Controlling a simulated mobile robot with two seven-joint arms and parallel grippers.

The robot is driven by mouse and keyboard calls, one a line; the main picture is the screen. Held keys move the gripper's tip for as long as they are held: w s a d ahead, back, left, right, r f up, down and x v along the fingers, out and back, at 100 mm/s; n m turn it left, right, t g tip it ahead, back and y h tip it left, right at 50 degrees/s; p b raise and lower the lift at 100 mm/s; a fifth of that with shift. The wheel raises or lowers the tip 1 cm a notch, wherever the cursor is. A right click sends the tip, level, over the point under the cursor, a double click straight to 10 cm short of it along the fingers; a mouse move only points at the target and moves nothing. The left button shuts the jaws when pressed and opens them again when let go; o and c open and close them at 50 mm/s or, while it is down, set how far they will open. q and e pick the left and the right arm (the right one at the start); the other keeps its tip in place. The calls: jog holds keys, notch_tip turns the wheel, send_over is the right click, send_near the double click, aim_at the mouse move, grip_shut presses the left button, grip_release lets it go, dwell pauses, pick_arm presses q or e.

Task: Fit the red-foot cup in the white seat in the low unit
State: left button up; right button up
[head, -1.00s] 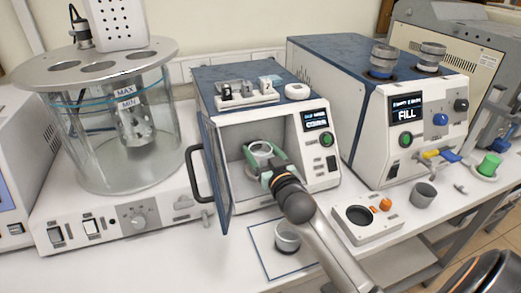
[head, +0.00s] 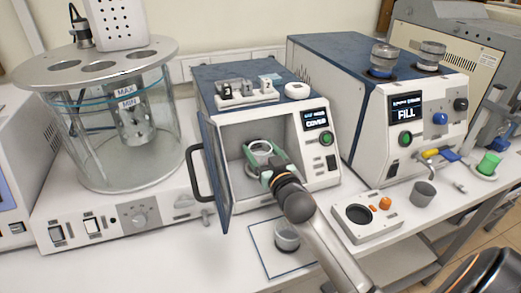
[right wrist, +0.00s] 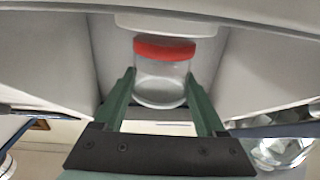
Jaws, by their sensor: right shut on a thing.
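My right gripper (head: 264,158) reaches inside the open low unit (head: 334,172), with green fingers shut on the red-foot cup (head: 259,147). In the right wrist view the cup (right wrist: 160,82) is clear glass with a red foot, held between the two fingers (right wrist: 160,90). The red foot lies right against the edge of the white seat (right wrist: 165,24) in that picture. I cannot tell whether the foot is in the seat or just short of it. The seat and foot are hidden in the head view. My left gripper is not in view.
The unit's glass door (head: 215,165) stands open at its left. Another cup (head: 287,237) stands on a blue-edged mat (head: 262,250) in front. A small white device (head: 369,220) and a grey cup (head: 423,194) are to the right. A glass bath (head: 95,150) stands left.

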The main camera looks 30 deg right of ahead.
jog(key=shift+f, duration=0.15)
jog(key=shift+f+b, duration=0.4)
jog(key=shift+f, duration=0.15)
jog(key=o, duration=1.4)
